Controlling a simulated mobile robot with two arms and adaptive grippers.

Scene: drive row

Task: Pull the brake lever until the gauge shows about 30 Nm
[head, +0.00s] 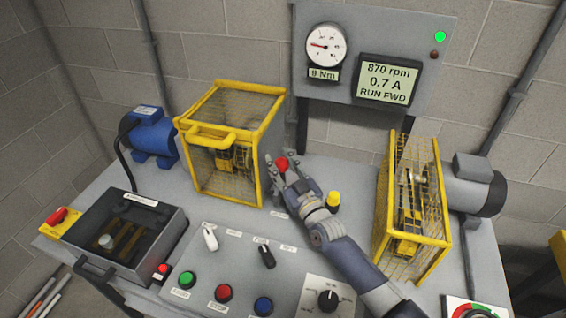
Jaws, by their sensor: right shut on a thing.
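The brake lever shows as a red knob (282,163) at the back of the bench, between the two yellow cages. My right gripper (283,172) is shut on the knob; the lever's shaft is mostly hidden behind the fingers. The round torque gauge (326,45) hangs on the grey wall panel, its red needle pointing to the left. The readout (323,74) under it is small and looks like 9 or 0 Nm. The display (389,82) beside it reads 870 rpm, 0.7 A, RUN FWD. My left gripper is not in view.
Yellow mesh cages stand left (237,145) and right (412,200) of my right arm. A blue motor (152,138) and a grey motor (473,187) sit outside them. A yellow knob (333,199) stands close to my gripper.

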